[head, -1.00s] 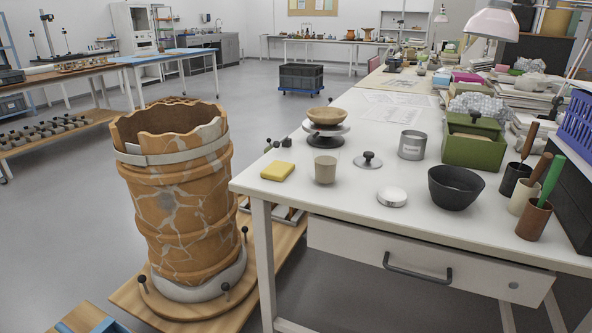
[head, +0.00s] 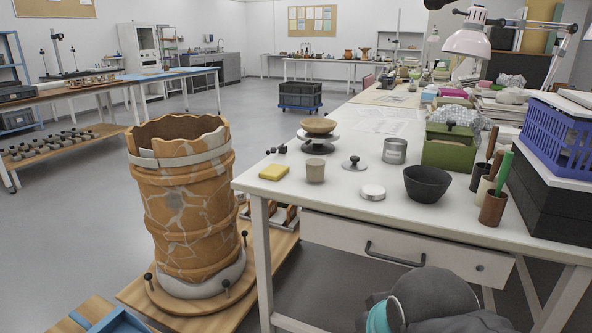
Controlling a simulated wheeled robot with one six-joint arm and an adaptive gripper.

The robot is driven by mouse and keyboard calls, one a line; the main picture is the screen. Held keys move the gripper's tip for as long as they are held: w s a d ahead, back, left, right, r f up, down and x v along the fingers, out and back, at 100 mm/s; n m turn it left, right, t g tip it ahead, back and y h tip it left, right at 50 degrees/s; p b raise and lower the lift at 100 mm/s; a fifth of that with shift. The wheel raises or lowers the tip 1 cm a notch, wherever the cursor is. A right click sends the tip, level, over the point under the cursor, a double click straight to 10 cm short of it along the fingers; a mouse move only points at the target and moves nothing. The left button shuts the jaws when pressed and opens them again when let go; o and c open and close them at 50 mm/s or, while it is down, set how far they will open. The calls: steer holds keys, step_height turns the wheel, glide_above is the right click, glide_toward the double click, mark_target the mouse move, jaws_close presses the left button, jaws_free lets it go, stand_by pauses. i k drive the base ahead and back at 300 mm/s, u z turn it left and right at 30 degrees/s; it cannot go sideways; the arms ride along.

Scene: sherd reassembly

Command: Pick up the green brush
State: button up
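The green brush (head: 504,172) stands upright, slightly tilted, in a brown cup (head: 492,209) near the right end of the white table (head: 330,204). Only its green handle shows; its lower part is hidden in the cup. Two more cups with brown-handled tools stand right behind it. My gripper is not in view. A dark grey rounded part with a teal band (head: 378,318), which looks like my arm, shows at the bottom right, in front of the table and below the brush.
A black bowl (head: 427,184) stands left of the cups. A blue basket (head: 551,139) on black boxes (head: 545,200) stands close on the right. A green box (head: 449,146) and a lamp (head: 466,42) are behind. A large cracked pot (head: 184,205) stands left of the table.

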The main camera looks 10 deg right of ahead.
mark_target(508, 157)
steer(key=z, duration=0.05)
steer(key=k, duration=0.45)
steer(key=z, duration=0.35)
steer(key=i, duration=0.3)
steer(key=z, duration=2.9)
steer(key=k, duration=0.8)
steer(key=u, duration=1.75)
steer(key=i, duration=0.35)
steer(key=z, duration=0.1)
